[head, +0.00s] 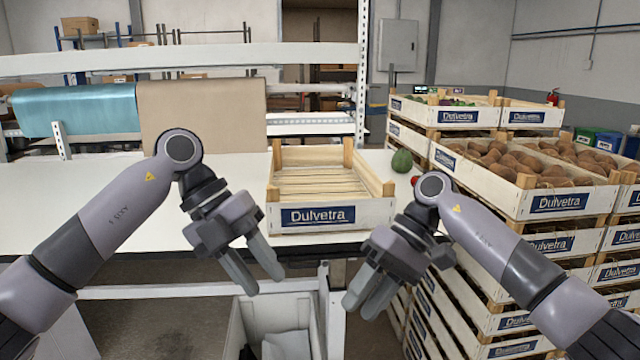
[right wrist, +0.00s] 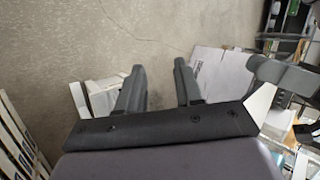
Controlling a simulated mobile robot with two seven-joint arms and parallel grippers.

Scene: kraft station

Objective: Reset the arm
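My left gripper (head: 256,272) hangs in front of the white table's front edge, fingers pointing down, open and empty. My right gripper (head: 362,300) hangs to the right of it, fingers pointing down in front of the table edge. In the right wrist view its two fingers (right wrist: 158,88) stand apart with nothing between them, and the floor shows beyond. Both arms are bent and raised at the elbow-like joints over the table front.
An empty wooden Dulvetra crate (head: 328,216) stands on the white table (head: 110,205). A green avocado-like item (head: 401,161) and a partly hidden red one (head: 415,180) lie right of it. Stacked crates with brown produce (head: 510,160) stand at right. A white bin (head: 262,315) is below.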

